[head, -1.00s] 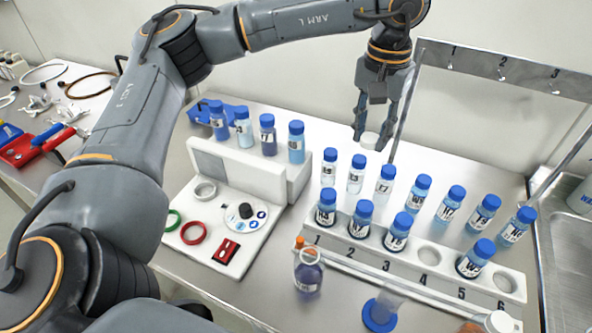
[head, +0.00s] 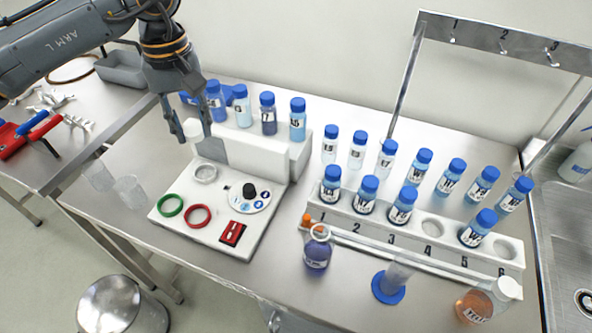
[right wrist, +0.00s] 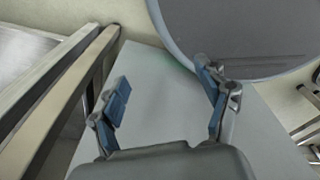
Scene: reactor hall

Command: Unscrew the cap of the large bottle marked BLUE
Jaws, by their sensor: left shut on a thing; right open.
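A round bottle of blue-violet liquid (head: 317,254) stands upright on the bench in front of the rack. Its light-rimmed mouth looks uncapped, and its label cannot be read. My left gripper (head: 193,137) is shut on a small white cap (head: 193,128). It holds the cap above the back left of the white station, well left of the bottle. In the right wrist view my right gripper (right wrist: 161,76) is open with nothing between its fingers; it is not seen in the head view.
A white rack (head: 345,210) holds blue-capped vials. An orange bottle (head: 474,306) has a white cap. Clear beakers (head: 130,192) stand left.

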